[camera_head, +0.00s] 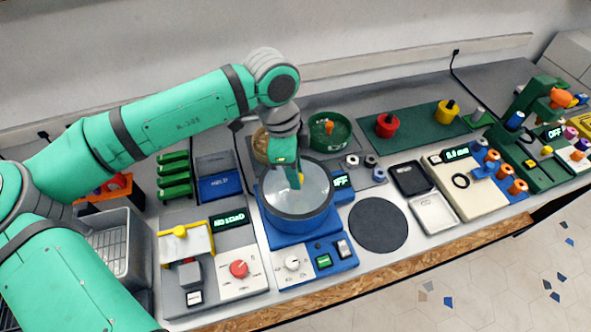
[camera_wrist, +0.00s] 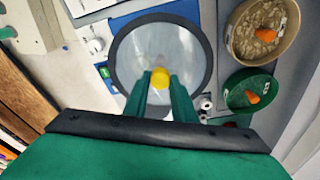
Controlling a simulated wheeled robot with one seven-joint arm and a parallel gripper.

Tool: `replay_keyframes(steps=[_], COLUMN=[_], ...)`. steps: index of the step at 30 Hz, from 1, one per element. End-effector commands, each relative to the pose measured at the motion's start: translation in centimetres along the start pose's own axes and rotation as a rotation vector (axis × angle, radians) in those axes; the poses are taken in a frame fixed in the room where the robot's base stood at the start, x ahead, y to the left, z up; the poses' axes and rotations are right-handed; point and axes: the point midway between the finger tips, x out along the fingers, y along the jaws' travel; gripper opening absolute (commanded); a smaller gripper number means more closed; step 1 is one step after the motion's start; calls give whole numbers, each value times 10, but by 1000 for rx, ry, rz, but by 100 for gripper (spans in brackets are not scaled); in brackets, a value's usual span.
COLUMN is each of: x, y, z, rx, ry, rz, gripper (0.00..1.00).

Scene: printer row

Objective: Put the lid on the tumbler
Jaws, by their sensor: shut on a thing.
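The lid (camera_head: 280,200) is a clear round disc with a dark grey rim and a yellow knob. My gripper (camera_head: 299,178) points down with its fingers shut on the knob. In the wrist view the lid (camera_wrist: 135,60) lies below my gripper (camera_wrist: 160,85), the yellow knob between the fingertips. The tumbler (camera_head: 300,226) is a blue machine with a round body, directly under the lid in the head view. The lid hides the tumbler's opening. I cannot tell whether the rim touches the tumbler or is slightly above it.
A green bowl (camera_head: 344,138) and a tan bowl (camera_wrist: 233,35) stand behind the tumbler. A dark round mat (camera_head: 378,225) lies bare to its right. A control panel with a dial (camera_head: 292,263) is in front. A grey machine with a red knob (camera_head: 239,268) stands left.

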Motion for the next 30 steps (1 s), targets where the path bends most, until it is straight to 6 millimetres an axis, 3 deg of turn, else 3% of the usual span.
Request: replay_keyframes(steps=[17,18,21,30], x=[10,10,10,9], y=[0,0,0,0], z=[2,2,2,2], rx=[0,0,0,0], ry=[0,0,0,0], rz=[0,0,0,0], gripper=[0,26,46,46])
